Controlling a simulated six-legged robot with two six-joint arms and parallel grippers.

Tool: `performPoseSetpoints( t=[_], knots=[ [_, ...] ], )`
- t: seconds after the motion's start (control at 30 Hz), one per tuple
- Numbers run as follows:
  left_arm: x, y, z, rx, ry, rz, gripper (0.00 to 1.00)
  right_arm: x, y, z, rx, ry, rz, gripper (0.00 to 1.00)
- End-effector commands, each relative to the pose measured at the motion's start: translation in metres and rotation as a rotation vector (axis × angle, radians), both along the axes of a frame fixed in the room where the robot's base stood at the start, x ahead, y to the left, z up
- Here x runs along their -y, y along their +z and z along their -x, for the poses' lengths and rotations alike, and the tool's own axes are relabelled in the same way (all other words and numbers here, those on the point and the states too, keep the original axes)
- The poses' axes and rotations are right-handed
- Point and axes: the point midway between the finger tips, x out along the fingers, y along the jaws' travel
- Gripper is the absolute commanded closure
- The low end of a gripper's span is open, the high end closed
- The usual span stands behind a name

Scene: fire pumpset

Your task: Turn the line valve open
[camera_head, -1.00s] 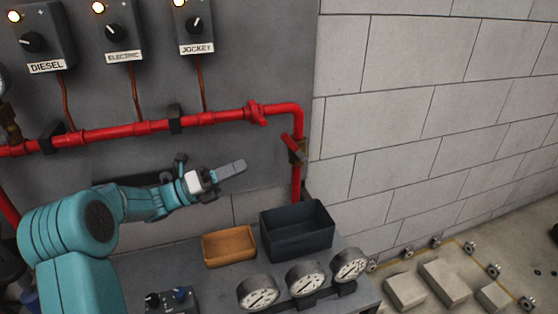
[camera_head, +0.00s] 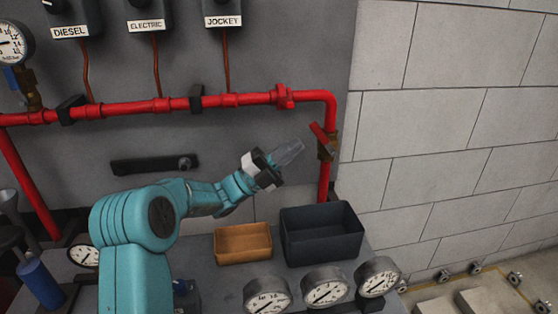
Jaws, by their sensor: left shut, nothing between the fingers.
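The line valve (camera_head: 326,143) sits on the vertical drop of the red pipe at the right. It has a brass body and a red lever (camera_head: 319,135) that slants up to the left. My left gripper (camera_head: 292,151) is shut and empty. Its fingertips point right toward the valve, a short way left of the lever and apart from it in the picture. The depth between them is hard to tell. My right gripper is not in view.
The red pipe (camera_head: 150,107) runs along the grey panel under the labelled control boxes. A black bin (camera_head: 322,249) and an orange tray (camera_head: 243,257) stand on the bench below my gripper. Several gauges (camera_head: 325,285) line the front. The white block wall (camera_head: 450,120) is at the right.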

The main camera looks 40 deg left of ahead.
Motion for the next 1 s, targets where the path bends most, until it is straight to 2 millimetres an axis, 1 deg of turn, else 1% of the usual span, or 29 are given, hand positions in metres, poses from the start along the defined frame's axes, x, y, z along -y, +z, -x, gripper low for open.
performPoseSetpoints(
  t=[0.1,0.23,0.67,0.77,0.87,0.97,1.0],
  knots=[
    [0.01,0.01,-0.012,0.002,-0.002,0.0,1.0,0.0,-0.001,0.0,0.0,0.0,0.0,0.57],
    [0.015,0.016,-0.019,0.001,0.0,-0.001,1.0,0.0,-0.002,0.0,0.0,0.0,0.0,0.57],
    [0.017,0.018,-0.024,-0.001,0.001,-0.002,1.0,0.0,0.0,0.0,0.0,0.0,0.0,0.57],
    [0.017,0.022,-0.024,-0.01,0.0,-0.008,1.0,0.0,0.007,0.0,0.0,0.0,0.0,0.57],
    [0.017,0.027,-0.025,-0.03,0.001,-0.025,1.0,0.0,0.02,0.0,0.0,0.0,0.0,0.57],
    [0.018,0.035,-0.026,-0.064,0.003,-0.053,1.0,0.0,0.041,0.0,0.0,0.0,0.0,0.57],
    [0.019,0.038,-0.027,-0.081,0.002,-0.067,1.0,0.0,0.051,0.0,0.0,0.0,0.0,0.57]
  ],
)
